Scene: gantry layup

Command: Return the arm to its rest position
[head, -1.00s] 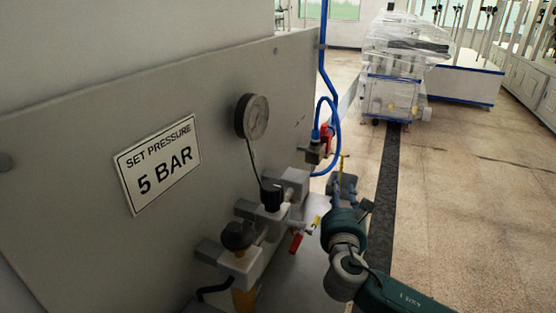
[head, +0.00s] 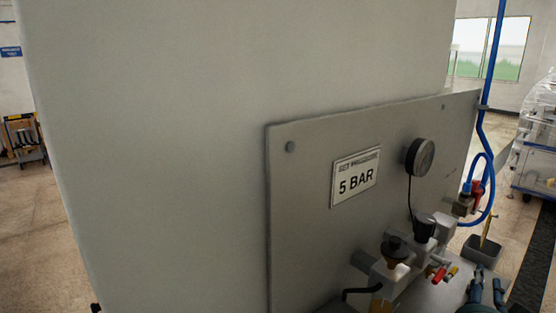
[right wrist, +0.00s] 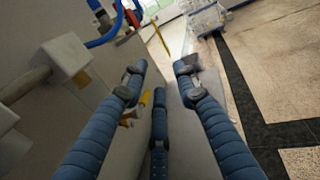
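My right gripper (head: 488,284) shows at the bottom right of the head view, just right of the valve fittings on the panel. In the right wrist view its blue ribbed fingers (right wrist: 160,80) are spread apart with nothing between them. The gripper is open and empty. Most of my right arm is below the head view's edge. My left gripper is in neither view.
A grey panel (head: 300,200) carries a "5 BAR" sign (head: 356,174), a pressure gauge (head: 420,157) and valves (head: 395,262). A blue hose (head: 484,130) runs at its right. A grey box (head: 482,248) stands behind the gripper. Open floor (head: 40,230) lies left.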

